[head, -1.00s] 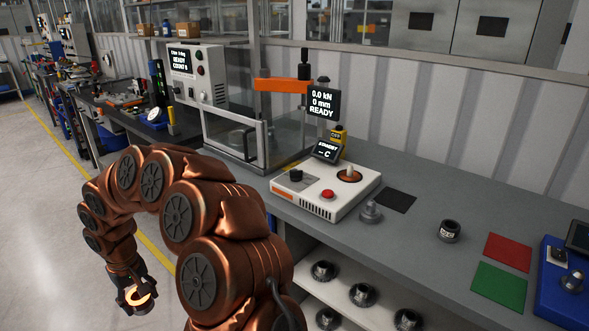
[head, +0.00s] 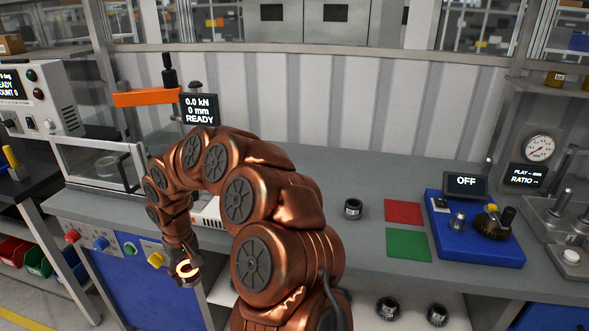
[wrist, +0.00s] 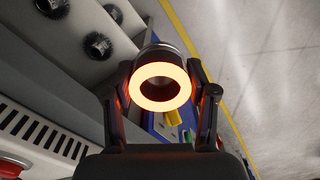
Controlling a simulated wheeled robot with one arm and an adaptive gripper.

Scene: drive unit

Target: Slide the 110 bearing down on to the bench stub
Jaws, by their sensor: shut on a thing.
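A bearing (wrist: 136,88) with a glowing orange-white ring face is between the fingers of my gripper (wrist: 160,95), which is shut on it. In the head view the glowing bearing (head: 187,268) hangs at the end of my arm, low in front of the bench edge. My gripper (head: 185,272) is below the level of the bench top there. I cannot read a number on the bearing. The bench stub is not visible now; my arm covers the part of the bench where a grey stub stood in the earlier head view.
The white heater box (wrist: 38,135) is partly hidden by my arm in the head view. A dark labelled ring (head: 353,208) stands on the bench near red (head: 403,212) and green (head: 408,245) mats. A blue fixture (head: 480,245) is at right. Several bearings lie on the lower shelf.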

